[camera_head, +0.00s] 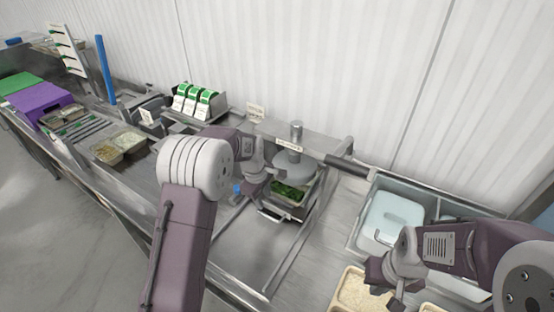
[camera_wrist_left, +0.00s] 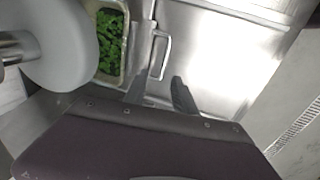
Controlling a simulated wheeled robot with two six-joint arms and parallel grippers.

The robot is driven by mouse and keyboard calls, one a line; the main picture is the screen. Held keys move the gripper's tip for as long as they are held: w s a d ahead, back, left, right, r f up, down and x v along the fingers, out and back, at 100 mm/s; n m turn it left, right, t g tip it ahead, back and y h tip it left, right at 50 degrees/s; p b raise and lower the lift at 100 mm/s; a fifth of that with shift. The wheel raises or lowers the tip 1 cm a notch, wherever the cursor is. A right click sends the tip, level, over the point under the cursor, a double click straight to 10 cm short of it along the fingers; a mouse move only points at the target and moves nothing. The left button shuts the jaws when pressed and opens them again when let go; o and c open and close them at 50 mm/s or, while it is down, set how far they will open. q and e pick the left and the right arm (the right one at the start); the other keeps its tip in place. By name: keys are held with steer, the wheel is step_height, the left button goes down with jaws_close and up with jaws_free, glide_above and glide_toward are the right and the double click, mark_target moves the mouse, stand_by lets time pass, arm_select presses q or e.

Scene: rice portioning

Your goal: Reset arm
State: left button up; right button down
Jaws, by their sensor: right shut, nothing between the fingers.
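My left arm reaches up from the bottom of the head view, and its gripper (camera_head: 265,190) hangs beside the press-like machine with a grey round plate (camera_head: 295,163). In the left wrist view the two dark fingers (camera_wrist_left: 160,95) stand apart with nothing seen between them, over bare metal. A tray of green leaves (camera_head: 289,193) sits under the round plate, right of the left gripper; it also shows in the left wrist view (camera_wrist_left: 110,45). My right gripper (camera_head: 386,283) is shut and empty, above or beside a tray of rice (camera_head: 345,293); the height gap is unclear.
A steel basin with a pale blue lidded box (camera_head: 395,215) stands at the right. Food trays (camera_head: 122,146), a green-labelled rack (camera_head: 195,101), a blue post (camera_head: 106,70) and a purple box (camera_head: 40,101) line the left counter. The counter front (camera_head: 250,250) is bare.

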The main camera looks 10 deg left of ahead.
arm_select(q)
steer(key=s+f+m+b, duration=0.1)
steer(key=s+m, duration=0.6)
steer(key=s, duration=0.4)
steer(key=s+a+f+m+g+b, duration=0.1)
steer(key=s+m, duration=0.5)
steer(key=s, duration=0.6)
steer(key=shift+a+f+m+y+b, duration=0.3)
steer(key=shift+m+b, duration=0.1)
steer(key=shift+b, duration=0.35)
steer(key=shift+s+r, duration=0.1)
steer(key=shift+s, duration=0.15)
